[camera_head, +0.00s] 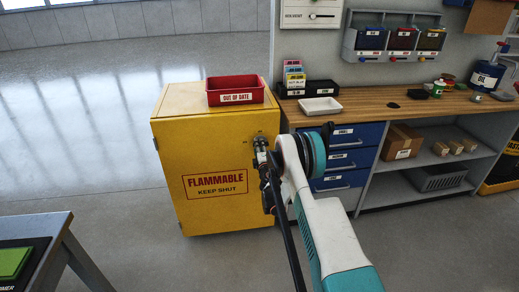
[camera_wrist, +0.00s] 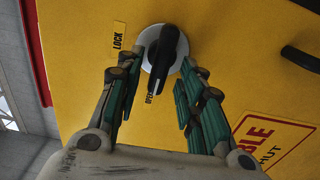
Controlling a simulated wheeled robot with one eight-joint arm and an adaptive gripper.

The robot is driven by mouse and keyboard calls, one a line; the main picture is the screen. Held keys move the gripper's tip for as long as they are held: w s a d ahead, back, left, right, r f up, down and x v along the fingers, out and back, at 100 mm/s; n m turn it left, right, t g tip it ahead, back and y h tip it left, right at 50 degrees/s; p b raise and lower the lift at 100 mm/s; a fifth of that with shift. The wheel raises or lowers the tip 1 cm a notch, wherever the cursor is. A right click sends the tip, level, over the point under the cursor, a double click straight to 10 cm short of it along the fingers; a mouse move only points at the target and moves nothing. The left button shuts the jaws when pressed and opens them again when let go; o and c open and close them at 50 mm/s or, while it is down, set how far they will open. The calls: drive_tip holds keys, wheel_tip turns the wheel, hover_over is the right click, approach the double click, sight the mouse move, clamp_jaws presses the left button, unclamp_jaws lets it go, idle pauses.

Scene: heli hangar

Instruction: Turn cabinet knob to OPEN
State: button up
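The yellow flammable cabinet (camera_head: 180,140) stands left of the workbench in the head view, with its door shut. In the wrist view its black knob (camera_wrist: 163,58) sits on a pale round disc on the yellow door. A LOCK label (camera_wrist: 118,41) is left of the disc, and an OPEN label (camera_wrist: 149,98), partly hidden, is by the lower end of the knob's grip. My gripper (camera_wrist: 157,80) is open, its green-padded fingers on either side of the knob, apparently with gaps between them and it. In the head view my gripper (camera_head: 262,150) is at the door's upper right and hides the knob.
A red OUT OF DATE bin (camera_head: 236,90) sits on the cabinet top. A black handle (camera_wrist: 301,58) is right of the knob in the wrist view. The wooden workbench (camera_head: 370,101) with blue drawers stands close on the right. A table (camera_head: 55,225) is at lower left; floor left is clear.

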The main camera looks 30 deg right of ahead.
drive_tip(key=v, duration=0.7)
drive_tip(key=shift+s, duration=0.3)
idle(0.3)
drive_tip(key=s+a+r+m+g+h, duration=0.1)
drive_tip(key=s+a+r+m+g, duration=0.2)
drive_tip(key=r, duration=0.9)
drive_tip(key=s+a+r+m+h, duration=0.1)
drive_tip(key=s+r+m, duration=0.3)
drive_tip(key=r, duration=0.9)
drive_tip(key=s+a+r+m+g+y, duration=0.1)
drive_tip(key=s+a+r+m, duration=0.15)
drive_tip(key=s, duration=0.35)
drive_tip(key=s+a+r+m+g+y, duration=0.1)
drive_tip(key=s+a+r+m+g, duration=0.1)
drive_tip(key=s+a+r, duration=0.3)
drive_tip(key=s+a+f+m+g+y, duration=0.1)
drive_tip(key=s+a, duration=0.3)
drive_tip(key=s, duration=0.6)
drive_tip(key=s+a+f+m+g+y, duration=0.1)
drive_tip(key=s+a+f+g+y, duration=0.1)
drive_tip(key=s, duration=0.8)
drive_tip(key=s+a+f+m+g+y, duration=0.1)
drive_tip(key=s+a+f+y, duration=0.1)
drive_tip(key=s+a, duration=0.4)
drive_tip(key=s+f, duration=0.1)
drive_tip(key=s, duration=0.4)
